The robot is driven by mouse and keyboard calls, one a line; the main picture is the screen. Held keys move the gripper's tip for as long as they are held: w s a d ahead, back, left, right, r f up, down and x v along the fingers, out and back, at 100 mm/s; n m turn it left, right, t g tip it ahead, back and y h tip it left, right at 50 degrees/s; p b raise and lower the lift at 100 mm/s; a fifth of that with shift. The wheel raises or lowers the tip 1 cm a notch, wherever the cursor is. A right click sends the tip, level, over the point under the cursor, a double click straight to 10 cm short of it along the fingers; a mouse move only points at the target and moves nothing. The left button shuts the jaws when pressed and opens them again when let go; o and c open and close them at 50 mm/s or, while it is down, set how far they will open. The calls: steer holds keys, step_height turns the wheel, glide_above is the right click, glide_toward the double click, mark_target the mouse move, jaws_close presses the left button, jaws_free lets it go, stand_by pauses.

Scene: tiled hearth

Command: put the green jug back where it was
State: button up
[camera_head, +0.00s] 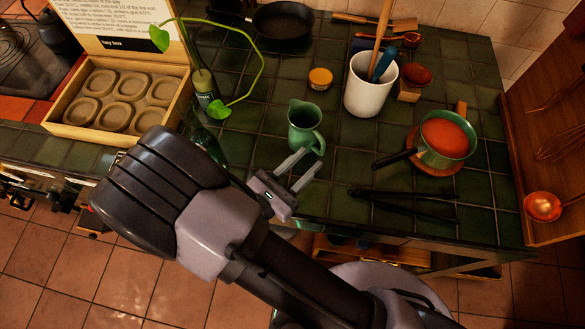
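The green jug (304,126) stands upright on the dark green tiled counter (262,153), near the middle of the view. Its handle points right, and its spout is at the upper left. My gripper (306,166) is just in front of the jug, with its two fingers apart and pointing up and to the right. It looks open, with nothing between the fingers. The fingertips come close to the jug's base; I cannot tell whether they touch it.
A white utensil crock (369,91) stands behind and right. A green pan of red sauce (444,138) and black tongs (403,198) lie right. A small yellow-lidded jar (320,78) is behind. A glass bottle with a plant (204,86) and wooden tray (123,92) are left.

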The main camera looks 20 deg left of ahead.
steer(key=p+v, duration=0.1)
steer(key=v, duration=0.4)
steer(key=shift+s+a, duration=0.1)
steer(key=shift+s, duration=0.15)
steer(key=d+r+m+g+h, duration=0.1)
steer(key=d+r+m+g, duration=0.3)
steer(key=d+m+g, duration=0.25)
steer(key=w+d+r+m+g, duration=0.1)
steer(key=d+r+m+g, duration=0.2)
steer(key=d+m+g, duration=0.35)
steer(key=d+r+m+g+h, duration=0.1)
steer(key=d+r+m+g, duration=0.3)
steer(key=d+m, duration=0.45)
step_height(320, 180, up, 11)
steer(key=d+m+t+y, duration=0.1)
steer(key=m+t+y, duration=0.4)
steer(key=m+y, duration=0.4)
steer(key=m, duration=0.6)
steer(key=shift+s+d+t+y, duration=0.2)
steer(key=shift+d+t+y, duration=0.2)
steer(key=shift+f, duration=0.1)
